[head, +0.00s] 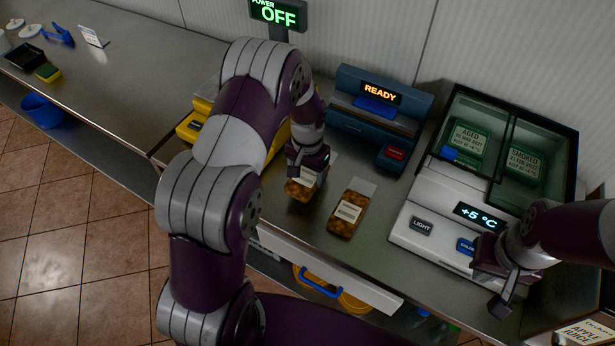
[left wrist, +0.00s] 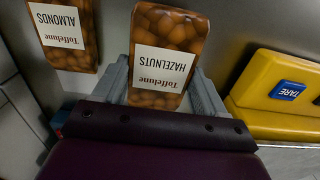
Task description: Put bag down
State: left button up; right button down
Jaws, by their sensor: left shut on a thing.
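My left gripper (head: 308,172) is shut on a bag of hazelnuts (head: 300,189), over the steel counter just left of a second bag. In the left wrist view the hazelnuts bag (left wrist: 165,58) sits between the two grey fingers, its printed label upside down. I cannot tell whether its bottom touches the counter. The second bag, almonds (head: 348,212), lies on the counter; it also shows in the left wrist view (left wrist: 66,36). My right gripper (head: 498,290) hangs in front of the white cooler; its finger gap is unclear.
A yellow scale (head: 190,127) stands left of the held bag, partly behind my left arm. A blue machine reading READY (head: 378,105) stands behind. A white cooler (head: 425,205) is at right. The far-left counter has free room.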

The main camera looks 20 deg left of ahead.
aim_at(306, 175)
pick_arm(q)
jog(key=shift+w+a+f, duration=0.1)
jog(key=shift+a+f, duration=0.05)
jog(key=shift+f, duration=0.2)
jog(key=f, duration=0.1)
jog(key=f+p, duration=0.1)
jog(key=shift+s+f, duration=0.2)
jog(key=shift+f, duration=0.2)
jog(key=shift+w+a+f, duration=0.1)
jog(key=shift+a+f, duration=0.05)
jog(key=shift+f, duration=0.25)
jog(key=shift+f, duration=0.2)
jog(key=o, duration=1.1)
